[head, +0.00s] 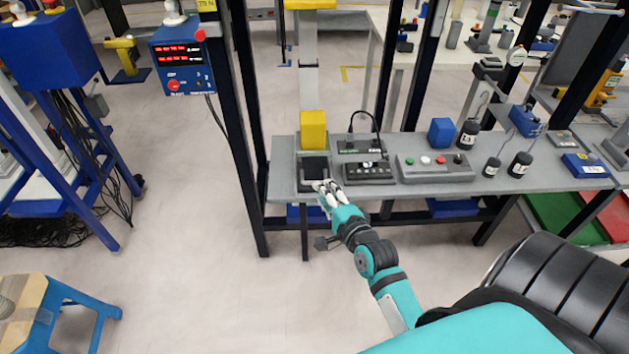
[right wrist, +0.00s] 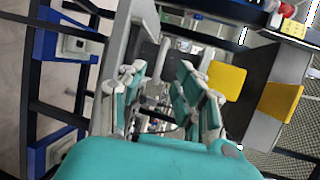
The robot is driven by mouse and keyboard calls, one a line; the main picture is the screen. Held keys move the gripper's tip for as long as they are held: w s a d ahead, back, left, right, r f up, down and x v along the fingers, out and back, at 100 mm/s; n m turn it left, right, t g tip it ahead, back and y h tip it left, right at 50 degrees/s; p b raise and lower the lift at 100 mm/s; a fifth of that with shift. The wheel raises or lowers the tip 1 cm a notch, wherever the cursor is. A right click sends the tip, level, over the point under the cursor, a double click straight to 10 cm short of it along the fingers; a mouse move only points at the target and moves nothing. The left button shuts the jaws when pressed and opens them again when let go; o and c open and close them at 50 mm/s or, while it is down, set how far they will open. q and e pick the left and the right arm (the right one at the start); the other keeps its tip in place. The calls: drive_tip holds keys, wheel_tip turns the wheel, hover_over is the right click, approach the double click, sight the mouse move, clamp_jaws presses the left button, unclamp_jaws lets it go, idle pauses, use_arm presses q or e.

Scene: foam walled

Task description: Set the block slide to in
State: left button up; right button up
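A yellow block (head: 313,130) stands upright at the back of a dark, open-topped bay (head: 313,172) at the left end of the grey bench. I take this bay and block to be the block slide; which part slides is unclear. My right gripper (head: 327,187) is at the bay's front edge, fingers pointing toward it. In the right wrist view its fingers (right wrist: 160,88) are apart, with a visible gap and nothing clearly held. A dark rounded part (right wrist: 150,52) shows beyond the gap. The yellow block (right wrist: 227,83) is right of the fingers there. My left gripper is out of view.
Right of the bay on the bench (head: 390,197) stand a black device (head: 368,170) with a cable, a grey button box (head: 436,168) and black weights (head: 520,164). A dark post (head: 240,150) rises at the left. Floor in front is clear.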

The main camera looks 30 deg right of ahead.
sight(313, 164)
drive_tip(key=x, duration=0.6)
drive_tip(key=shift+c, duration=0.4)
clamp_jaws()
drive_tip(key=shift+s+f, duration=0.1)
drive_tip(key=shift+f, duration=0.05)
